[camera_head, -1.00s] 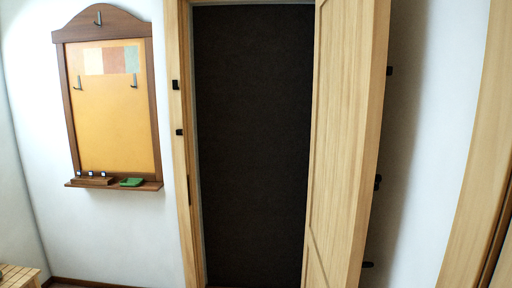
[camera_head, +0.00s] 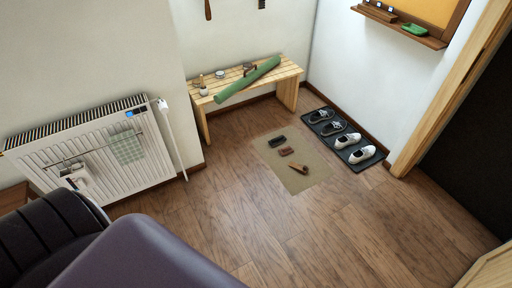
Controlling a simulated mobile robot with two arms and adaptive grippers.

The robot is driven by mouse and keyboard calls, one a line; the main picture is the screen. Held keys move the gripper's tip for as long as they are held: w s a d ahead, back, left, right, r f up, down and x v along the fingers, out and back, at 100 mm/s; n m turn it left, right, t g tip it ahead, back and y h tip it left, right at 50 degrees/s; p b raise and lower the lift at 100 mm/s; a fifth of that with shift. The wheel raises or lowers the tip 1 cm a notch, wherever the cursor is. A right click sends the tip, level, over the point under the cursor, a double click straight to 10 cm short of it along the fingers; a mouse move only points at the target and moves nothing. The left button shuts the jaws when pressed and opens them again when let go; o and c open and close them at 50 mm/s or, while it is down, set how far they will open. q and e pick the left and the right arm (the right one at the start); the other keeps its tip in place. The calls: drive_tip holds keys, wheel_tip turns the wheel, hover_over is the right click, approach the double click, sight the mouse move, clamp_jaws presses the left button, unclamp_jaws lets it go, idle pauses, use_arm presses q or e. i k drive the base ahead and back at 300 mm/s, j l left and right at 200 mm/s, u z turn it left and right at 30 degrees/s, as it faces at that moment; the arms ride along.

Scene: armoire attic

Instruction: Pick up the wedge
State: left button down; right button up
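A small light-brown wooden piece, which looks like the wedge (camera_head: 299,168), lies on a thin tan mat (camera_head: 312,181) on the wood floor. A dark brush-like item (camera_head: 277,141) and a small reddish-brown block (camera_head: 286,151) lie beside it on the mat, apart from it. Dark parts of my own body fill the lower left, well away from the mat.
A slatted bench (camera_head: 291,71) with a green roll (camera_head: 247,80) stands behind the mat. A shoe tray (camera_head: 338,142) with shoes lies to its right. A white radiator (camera_head: 95,160) is at left; a small pale object (camera_head: 72,176) before it is unclear. The front floor is clear.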

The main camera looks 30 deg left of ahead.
sight(303, 170)
drive_tip(key=u, duration=0.55)
drive_tip(key=z, duration=1.4)
drive_tip(key=u, duration=1.4)
drive_tip(key=i+j+z, duration=0.25)
drive_tip(key=i+j, duration=0.3)
drive_tip(key=i, duration=0.25)
drive_tip(key=i+j+z, duration=0.25)
drive_tip(key=i+j, duration=0.45)
drive_tip(key=i+j+z, duration=0.25)
drive_tip(key=i+j, duration=0.45)
drive_tip(key=j, duration=0.15)
